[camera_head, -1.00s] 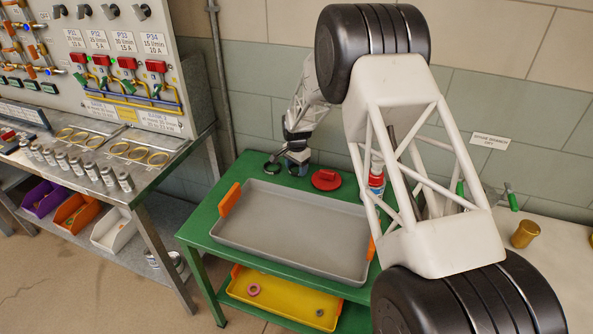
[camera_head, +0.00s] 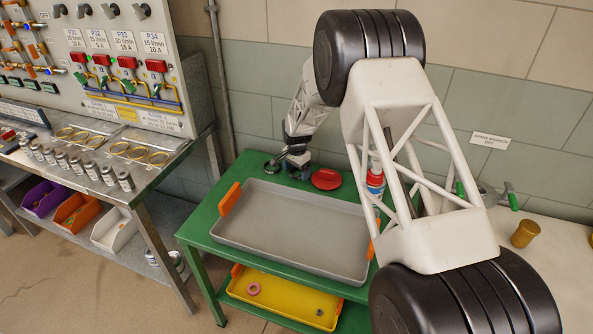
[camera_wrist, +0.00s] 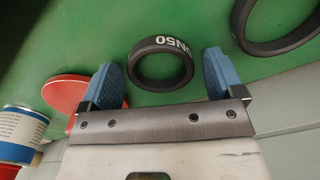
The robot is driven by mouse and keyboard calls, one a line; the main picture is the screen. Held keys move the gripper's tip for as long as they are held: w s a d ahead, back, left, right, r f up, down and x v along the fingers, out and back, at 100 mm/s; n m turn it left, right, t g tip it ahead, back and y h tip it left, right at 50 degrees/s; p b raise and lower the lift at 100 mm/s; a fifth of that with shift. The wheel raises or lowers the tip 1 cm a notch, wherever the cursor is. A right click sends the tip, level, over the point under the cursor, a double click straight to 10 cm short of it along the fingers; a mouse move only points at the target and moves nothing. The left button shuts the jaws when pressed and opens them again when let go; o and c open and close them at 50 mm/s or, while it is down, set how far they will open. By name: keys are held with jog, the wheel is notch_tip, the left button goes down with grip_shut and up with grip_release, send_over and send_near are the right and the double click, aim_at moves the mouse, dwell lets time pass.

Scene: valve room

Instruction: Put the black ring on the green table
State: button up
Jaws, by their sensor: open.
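A black ring (camera_wrist: 160,43) with white "DN50" lettering lies on the green table (camera_wrist: 180,15), seen between my fingers in the wrist view. My gripper (camera_wrist: 162,80) has its two blue fingertips spread, one on each side of this ring, with a visible gap to it. A second, larger dark ring (camera_wrist: 266,48) is partly in view to the right. In the head view my gripper (camera_head: 296,164) is low over the back left of the green table (camera_head: 225,180); a dark ring (camera_head: 272,167) shows just left of it. The ring between my fingers is mostly hidden there.
A red disc (camera_head: 326,179) and a can with a red top (camera_head: 375,180) stand right of my gripper. A grey tray (camera_head: 290,225) fills the table's front. A yellow tray (camera_head: 280,300) is on the lower shelf. The wall is close behind.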

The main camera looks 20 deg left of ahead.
jog(key=shift+r, duration=0.1)
notch_tip(320, 180, up, 12)
dwell(0.8)
dwell(0.5)
